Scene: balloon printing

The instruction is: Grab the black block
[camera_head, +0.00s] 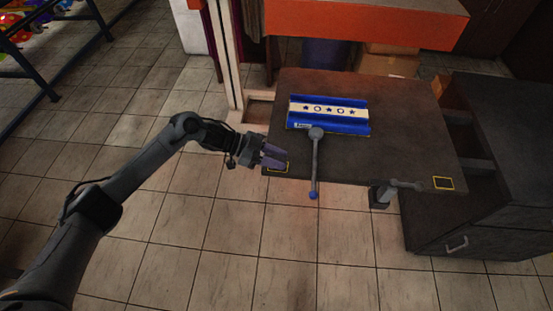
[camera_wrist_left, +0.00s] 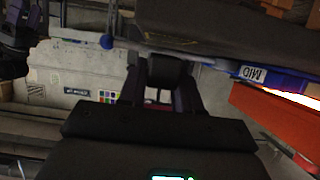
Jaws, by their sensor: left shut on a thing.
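My left gripper (camera_head: 274,157) is at the front left corner of the dark table, over a yellow-outlined square (camera_head: 281,170). In the left wrist view its fingers (camera_wrist_left: 163,95) are shut on a black block (camera_wrist_left: 165,71). The block sits between the two fingertips. In the head view I cannot make out the block against the gripper and the dark tabletop. My right gripper is not in view.
The dark table (camera_head: 405,135) carries a blue and white printing frame (camera_head: 330,114) with a grey, blue-tipped lever (camera_head: 315,165). Another yellow-outlined square (camera_head: 443,183) marks the front right. A dark cabinet (camera_head: 515,180) stands to the right. Tiled floor in front is clear.

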